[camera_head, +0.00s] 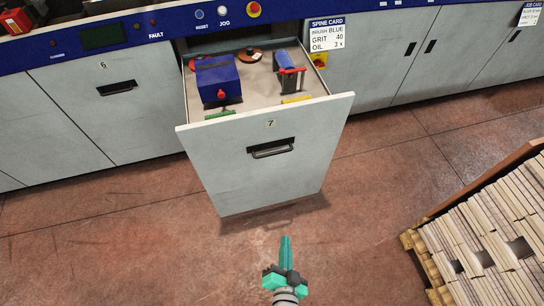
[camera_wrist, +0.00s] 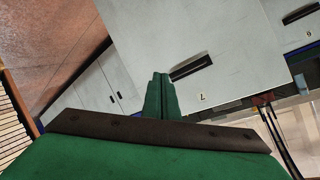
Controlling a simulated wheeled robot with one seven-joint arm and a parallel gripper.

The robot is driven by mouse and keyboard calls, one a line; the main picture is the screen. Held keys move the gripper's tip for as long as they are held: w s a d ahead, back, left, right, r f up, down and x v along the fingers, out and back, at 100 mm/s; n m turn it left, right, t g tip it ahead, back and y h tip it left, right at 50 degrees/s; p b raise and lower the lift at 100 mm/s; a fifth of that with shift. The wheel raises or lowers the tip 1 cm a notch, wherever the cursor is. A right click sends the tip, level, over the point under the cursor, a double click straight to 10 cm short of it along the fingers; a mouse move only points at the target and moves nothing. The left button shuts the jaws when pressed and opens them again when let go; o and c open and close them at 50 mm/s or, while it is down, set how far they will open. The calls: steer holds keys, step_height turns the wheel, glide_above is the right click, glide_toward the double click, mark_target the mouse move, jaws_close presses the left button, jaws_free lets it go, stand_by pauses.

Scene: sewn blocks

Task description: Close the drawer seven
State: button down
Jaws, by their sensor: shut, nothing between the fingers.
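Drawer seven (camera_head: 262,165) is pulled out from the grey cabinet, with its front facing me. It bears the number 7 and a black handle (camera_head: 272,149). Inside it lie a blue box (camera_head: 217,78), a blue and red tool (camera_head: 288,74) and several smaller items. My gripper (camera_head: 286,240) is green and shut, with nothing held, in front of and below the drawer front in the head view. In the wrist view my fingers (camera_wrist: 160,94) are together and point toward the drawer front (camera_wrist: 205,45), near its handle (camera_wrist: 191,67). Whether they touch it I cannot tell.
A pallet of stacked boards (camera_head: 490,235) stands at the right on the brown floor. Closed drawer 6 (camera_head: 112,105) is to the left, and closed cabinet doors (camera_head: 385,60) are to the right. The floor (camera_head: 110,240) at the left is clear.

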steer(key=w+f+m+y, duration=0.1)
steer(key=w+f+m, duration=0.25)
steer(key=w, duration=0.65)
steer(key=m+y, duration=0.3)
steer(key=m, duration=0.1)
glide_above(275, 157)
steer(key=s, duration=0.4)
steer(key=shift+n, duration=0.25)
steer(key=shift+a, duration=0.1)
